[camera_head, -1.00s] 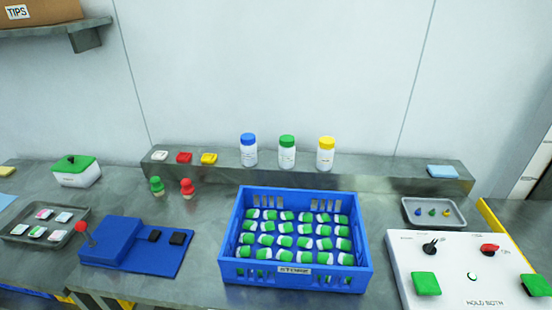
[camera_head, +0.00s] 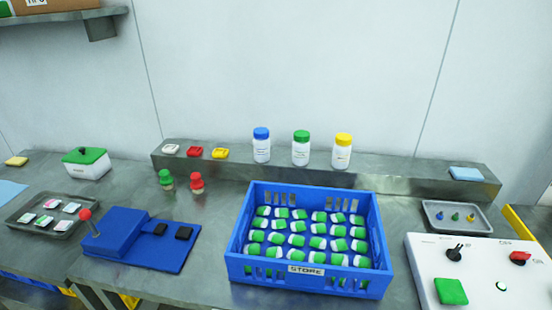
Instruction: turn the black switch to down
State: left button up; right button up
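The black switch (camera_head: 455,252) is a small rotary knob on the upper left of the white control panel (camera_head: 425,270) at the lower right. Its handle points up and to the right. A red switch (camera_head: 519,257) sits to its right on the same panel, and a green square button (camera_head: 451,291) lies below it. A small round white button (camera_head: 501,286) is near the panel's middle. The panel's right and lower parts are cut off by the frame. Neither of my grippers shows in the head view.
A blue crate (camera_head: 306,272) of green-and-white packs stands left of the panel. A small grey tray (camera_head: 432,221) with coloured pieces is behind the panel. A blue device with a red-knobbed lever (camera_head: 86,215) is at left. Bottles (camera_head: 301,149) stand on the rear ledge.

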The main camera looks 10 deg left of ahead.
aim_at(454, 255)
jog(key=z, duration=1.4)
